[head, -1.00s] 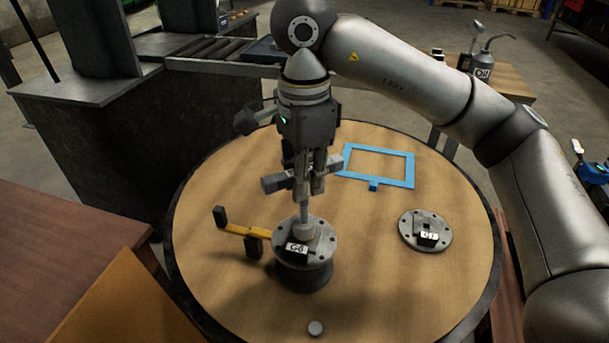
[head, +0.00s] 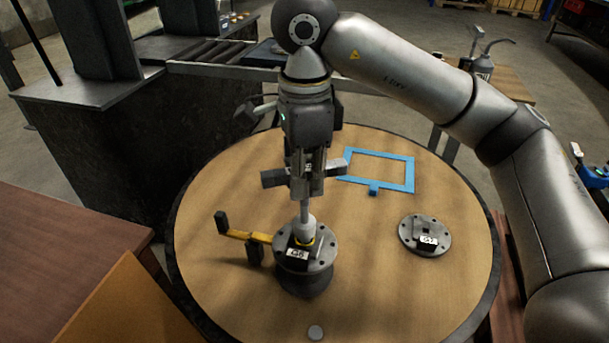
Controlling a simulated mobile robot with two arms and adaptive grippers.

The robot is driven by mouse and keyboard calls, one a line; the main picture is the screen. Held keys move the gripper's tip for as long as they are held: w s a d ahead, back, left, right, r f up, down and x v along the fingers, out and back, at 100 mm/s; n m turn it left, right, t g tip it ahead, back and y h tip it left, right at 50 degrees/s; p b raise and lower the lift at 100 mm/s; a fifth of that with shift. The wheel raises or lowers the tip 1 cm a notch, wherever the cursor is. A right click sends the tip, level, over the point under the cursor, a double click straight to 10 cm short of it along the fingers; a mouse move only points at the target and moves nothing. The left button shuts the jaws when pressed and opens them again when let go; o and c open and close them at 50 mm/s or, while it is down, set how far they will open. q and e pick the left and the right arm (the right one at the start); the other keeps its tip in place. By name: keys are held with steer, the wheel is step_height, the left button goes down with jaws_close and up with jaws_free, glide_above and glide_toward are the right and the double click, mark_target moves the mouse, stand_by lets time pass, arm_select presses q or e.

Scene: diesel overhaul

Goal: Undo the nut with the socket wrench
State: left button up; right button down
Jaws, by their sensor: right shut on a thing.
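My right gripper (head: 306,178) is shut on the grey crossbar handle of the socket wrench (head: 275,178), above the round table. The wrench's shaft points down and its socket (head: 304,230) sits over the middle of a dark flanged part (head: 318,258) with a white label. The nut is hidden by the socket, and I cannot tell how fully the socket covers it. A yellow ring shows around the socket's foot. My left gripper is not in view.
A yellow bar tool with black ends (head: 240,233) lies left of the flanged part, close to it. A second labelled flange disc (head: 425,235) lies at the right, a blue frame (head: 410,174) behind. A small grey cap (head: 315,332) lies at the front. The round table (head: 380,290) is clear at front right.

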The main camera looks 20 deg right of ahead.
steer(key=m, duration=0.8)
steer(key=shift+m, duration=0.4)
steer(key=m, duration=0.4)
steer(key=shift+m+b, duration=0.3)
steer(key=m, duration=0.5)
steer(key=shift+m, duration=0.4)
steer(key=m, duration=0.7)
steer(key=shift+s+b, duration=0.1)
steer(key=shift+b, duration=0.3)
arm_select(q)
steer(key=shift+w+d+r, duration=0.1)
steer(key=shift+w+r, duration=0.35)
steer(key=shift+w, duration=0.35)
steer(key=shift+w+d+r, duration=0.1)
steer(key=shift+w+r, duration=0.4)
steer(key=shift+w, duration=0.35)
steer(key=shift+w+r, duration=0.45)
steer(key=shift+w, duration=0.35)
arm_select(e)
steer(key=shift+m, duration=0.3)
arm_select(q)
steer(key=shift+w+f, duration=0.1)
arm_select(e)
steer(key=shift+f, duration=0.2)
